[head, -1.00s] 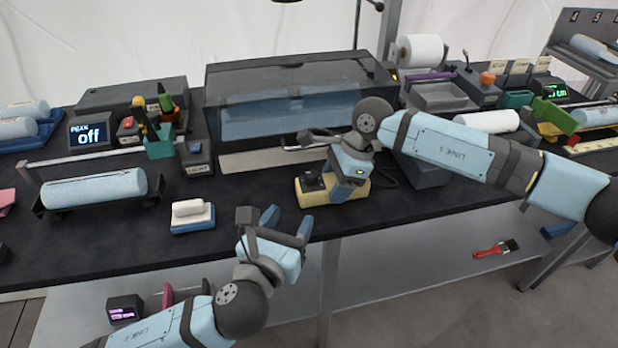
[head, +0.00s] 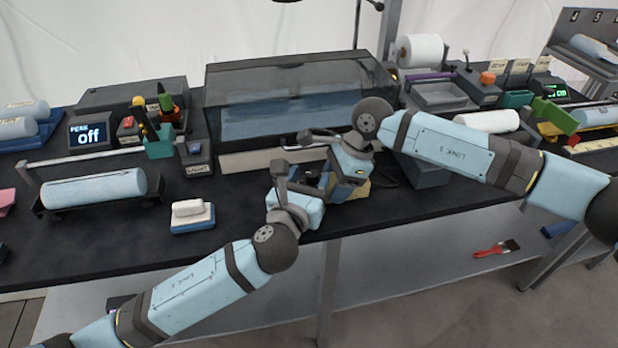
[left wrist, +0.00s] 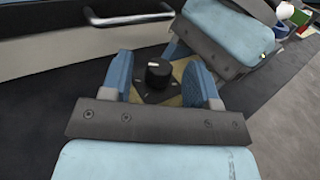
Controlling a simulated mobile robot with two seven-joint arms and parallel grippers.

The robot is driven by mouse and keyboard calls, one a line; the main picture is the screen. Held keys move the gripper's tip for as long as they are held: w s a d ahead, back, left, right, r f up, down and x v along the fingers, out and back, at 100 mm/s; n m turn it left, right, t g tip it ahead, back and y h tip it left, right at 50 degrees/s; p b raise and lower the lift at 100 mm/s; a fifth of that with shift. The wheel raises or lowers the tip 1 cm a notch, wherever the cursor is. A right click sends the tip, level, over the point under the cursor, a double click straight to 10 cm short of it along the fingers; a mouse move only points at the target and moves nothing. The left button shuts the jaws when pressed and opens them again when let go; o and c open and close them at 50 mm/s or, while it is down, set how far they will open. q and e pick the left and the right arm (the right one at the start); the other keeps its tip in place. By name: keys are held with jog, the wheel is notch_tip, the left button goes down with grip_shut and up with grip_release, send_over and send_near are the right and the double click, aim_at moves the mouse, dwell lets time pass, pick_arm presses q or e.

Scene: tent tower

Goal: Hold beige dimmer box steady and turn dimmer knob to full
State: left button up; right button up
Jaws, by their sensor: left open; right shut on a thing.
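The beige dimmer box (head: 360,190) sits near the table's front edge, mostly hidden behind my grippers in the head view. Its black dimmer knob (left wrist: 158,73) shows in the left wrist view, on a dark plate with a white mark on its top. My left gripper (head: 313,179) is open over the box; in the left wrist view its two blue fingers stand on either side of the knob, with gaps between. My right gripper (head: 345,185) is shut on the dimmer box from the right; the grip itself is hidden.
A clear-fronted dark tank (head: 300,110) stands behind the box. A white block on a blue-edged base (head: 192,215) lies to the left, near a roller rack (head: 95,190). A small display (head: 92,133) reads "PEAK off".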

pick_arm(q)
jog(key=shift+w, duration=0.1)
jog(key=c, duration=0.9)
jog(key=shift+c, duration=0.3)
jog(key=shift+h, duration=0.3)
jog(key=m+h, duration=0.1)
jog(key=m+g+h, duration=0.1)
jog(key=h, duration=0.1)
jog(key=m+g+h, duration=0.1)
jog(key=shift+w+a+m+h, duration=0.15)
jog(key=shift+a+m+h, duration=0.15)
jog(key=shift+a+m+g+h, duration=0.1)
jog(key=shift+m+g+h, duration=1.1)
jog(key=shift+h, duration=0.3)
